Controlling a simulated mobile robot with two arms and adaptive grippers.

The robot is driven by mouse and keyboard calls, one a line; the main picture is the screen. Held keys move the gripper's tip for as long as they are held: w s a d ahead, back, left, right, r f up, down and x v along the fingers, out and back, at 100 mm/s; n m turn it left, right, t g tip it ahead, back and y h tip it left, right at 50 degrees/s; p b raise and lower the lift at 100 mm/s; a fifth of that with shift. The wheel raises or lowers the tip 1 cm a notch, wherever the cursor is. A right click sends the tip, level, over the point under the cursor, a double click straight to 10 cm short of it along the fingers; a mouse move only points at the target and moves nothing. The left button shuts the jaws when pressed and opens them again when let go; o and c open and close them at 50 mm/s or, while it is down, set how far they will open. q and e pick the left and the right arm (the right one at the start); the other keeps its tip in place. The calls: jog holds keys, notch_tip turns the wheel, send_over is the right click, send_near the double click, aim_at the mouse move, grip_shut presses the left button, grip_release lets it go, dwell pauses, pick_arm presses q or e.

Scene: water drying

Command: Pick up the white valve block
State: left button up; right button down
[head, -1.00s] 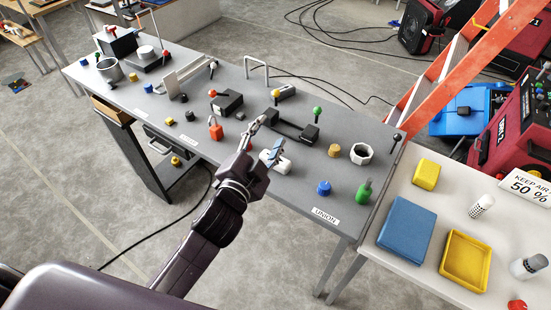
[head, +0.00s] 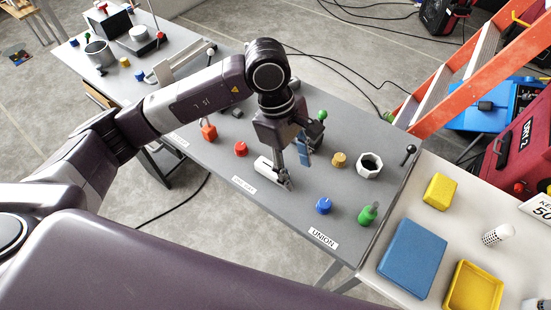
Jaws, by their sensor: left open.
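The white valve block (head: 264,167) lies on the grey table (head: 205,165), near its front edge, in the head view. It is partly hidden by my left gripper (head: 291,172). A blue lever-like part (head: 304,148) stands up beside the gripper's right side. My left gripper points down over the block with its fingers low, close to it. It is open, and I cannot tell whether the fingers touch the block. My right gripper is not in view.
A blue knob (head: 323,205), a green bottle-like part (head: 368,213), a yellow knob (head: 339,159) and a white ring (head: 369,165) stand to the right. Red parts (head: 240,149) stand to the left. A white table (head: 398,205) with blue and yellow trays adjoins at right.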

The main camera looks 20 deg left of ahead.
aim_at(272, 167)
pick_arm(q)
jog(key=w+a+y, duration=0.1)
jog(key=a, duration=0.1)
jog(key=w+a+y, duration=0.1)
jog(key=a, duration=0.1)
jog(key=w+a, duration=0.1)
jog(key=a, duration=0.2)
jog(key=shift+w+r+t+y, duration=0.1)
jog(key=shift+t+y, duration=0.3)
jog(key=f+p, duration=0.3)
jog(key=f, duration=0.3)
jog(key=shift+d+f, duration=0.15)
jog(key=shift+d, duration=0.05)
jog(key=shift+f, duration=0.45)
grip_shut()
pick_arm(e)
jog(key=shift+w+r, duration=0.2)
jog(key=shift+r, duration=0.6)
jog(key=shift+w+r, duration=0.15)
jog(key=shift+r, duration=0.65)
